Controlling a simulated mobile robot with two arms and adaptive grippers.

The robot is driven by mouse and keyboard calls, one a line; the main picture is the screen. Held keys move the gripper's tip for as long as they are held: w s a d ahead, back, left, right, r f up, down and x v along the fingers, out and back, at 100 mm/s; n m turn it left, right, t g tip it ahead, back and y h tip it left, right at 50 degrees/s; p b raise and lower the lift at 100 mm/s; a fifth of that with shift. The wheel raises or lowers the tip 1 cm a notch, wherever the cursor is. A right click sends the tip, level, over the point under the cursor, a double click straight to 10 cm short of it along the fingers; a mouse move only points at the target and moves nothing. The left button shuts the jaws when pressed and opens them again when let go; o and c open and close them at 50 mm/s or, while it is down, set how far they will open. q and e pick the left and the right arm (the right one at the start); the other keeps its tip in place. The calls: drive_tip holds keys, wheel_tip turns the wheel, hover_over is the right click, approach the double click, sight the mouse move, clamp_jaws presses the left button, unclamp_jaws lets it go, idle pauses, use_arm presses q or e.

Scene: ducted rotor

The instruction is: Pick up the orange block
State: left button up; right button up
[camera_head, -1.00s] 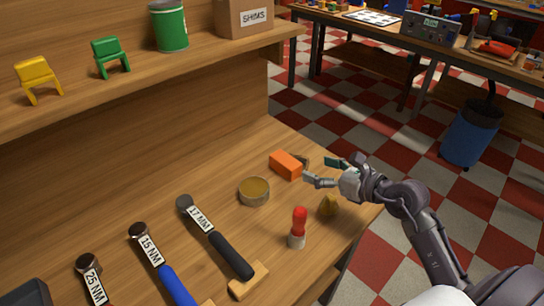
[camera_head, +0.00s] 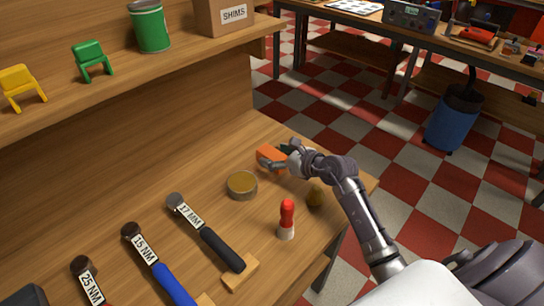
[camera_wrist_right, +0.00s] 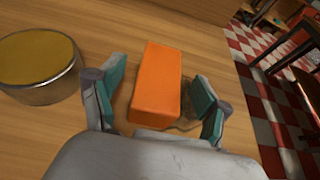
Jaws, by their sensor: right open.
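The orange block (camera_head: 270,155) lies on the wooden workbench at its right part, partly covered by my right gripper in the head view. In the right wrist view the orange block (camera_wrist_right: 157,84) lies lengthwise between the two teal-padded fingers. My right gripper (camera_head: 277,158) is open around the near part of the block, with visible gaps at both sides; its fingers show in the right wrist view (camera_wrist_right: 153,100). My left gripper is not in view.
A round tin (camera_head: 242,185) stands left of the block. Labelled torque tools, including the 17 NM one (camera_head: 207,234), lie at left. The bench's right edge is close.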

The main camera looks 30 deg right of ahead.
sight(277, 153)
drive_tip(key=shift+w+a+f, duration=0.2)
drive_tip(key=shift+w+f, duration=0.05)
drive_tip(key=shift+w, duration=0.4)
drive_tip(key=shift+s, duration=0.1)
drive_tip(key=shift+c, duration=1)
drive_tip(key=c, duration=1.1)
drive_tip(key=shift+r, duration=0.5)
drive_tip(key=r, duration=0.1)
drive_tip(key=d+r, duration=0.1)
drive_tip(key=r, duration=0.1)
drive_tip(key=shift+r+b, duration=0.25)
drive_tip(key=shift+b, duration=0.05)
drive_tip(key=s+d+r, duration=0.1)
drive_tip(key=d+r, duration=0.1)
drive_tip(key=d, duration=0.1)
drive_tip(key=s+d+r+b, duration=0.1)
drive_tip(key=d+r, duration=0.1)
drive_tip(key=d, duration=0.2)
drive_tip(key=s+d+r+b, duration=0.1)
drive_tip(key=d+r, duration=0.1)
drive_tip(key=d, duration=0.1)
drive_tip(key=shift+d+r, duration=0.15)
drive_tip(key=shift+r, duration=0.15)
